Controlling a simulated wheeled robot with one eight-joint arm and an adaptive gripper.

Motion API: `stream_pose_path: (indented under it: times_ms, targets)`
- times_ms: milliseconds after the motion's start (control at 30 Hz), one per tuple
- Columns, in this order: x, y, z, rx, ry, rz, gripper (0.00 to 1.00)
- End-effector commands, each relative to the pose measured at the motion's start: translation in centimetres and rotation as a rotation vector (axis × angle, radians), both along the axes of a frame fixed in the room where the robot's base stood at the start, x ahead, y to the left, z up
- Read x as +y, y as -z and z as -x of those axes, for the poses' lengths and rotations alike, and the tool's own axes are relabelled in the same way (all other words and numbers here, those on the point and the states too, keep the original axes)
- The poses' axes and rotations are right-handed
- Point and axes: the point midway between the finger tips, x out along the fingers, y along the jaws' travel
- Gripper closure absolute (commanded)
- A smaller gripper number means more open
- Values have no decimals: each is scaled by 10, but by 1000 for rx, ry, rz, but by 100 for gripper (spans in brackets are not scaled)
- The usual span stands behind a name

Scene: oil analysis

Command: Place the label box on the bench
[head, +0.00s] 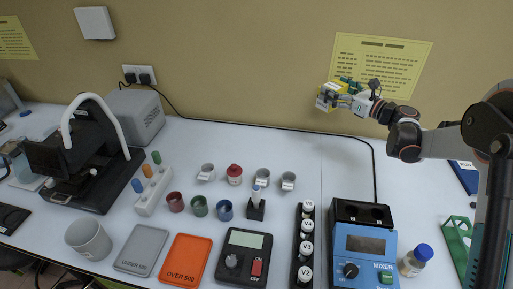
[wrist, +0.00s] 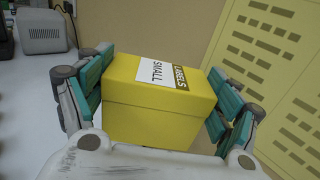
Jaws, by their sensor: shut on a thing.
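The label box (wrist: 160,105) is a yellow box with a white and olive label reading "SMALL LABELS". It fills the middle of the wrist view, between the teal finger pads of my gripper (wrist: 158,100), which is shut on it. In the head view the box (head: 326,97) is small and partly hidden by the fingers of my gripper (head: 338,97). Both are raised above the back of the bench, in front of the wall and its yellow notice. The white bench (head: 290,150) runs across the head view below them.
The blue mixer (head: 365,245) and the black rack of white-capped vials (head: 304,245) stand at the front right. Several cups, a scale (head: 243,255) and trays fill the middle and left. A black cable (head: 260,124) runs along the back. Bench between cups and cable is bare.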

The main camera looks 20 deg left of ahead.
Motion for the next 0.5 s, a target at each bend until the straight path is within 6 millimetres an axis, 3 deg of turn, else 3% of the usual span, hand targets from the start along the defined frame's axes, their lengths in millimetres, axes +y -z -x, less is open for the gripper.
stream_pose_path:
  times_ms: [100,300,500]
  targets:
    - [30,-5,9,0,-155,0,43]
    - [48,-7,21,0,-279,0,43]
    - [49,29,22,0,-292,0,43]
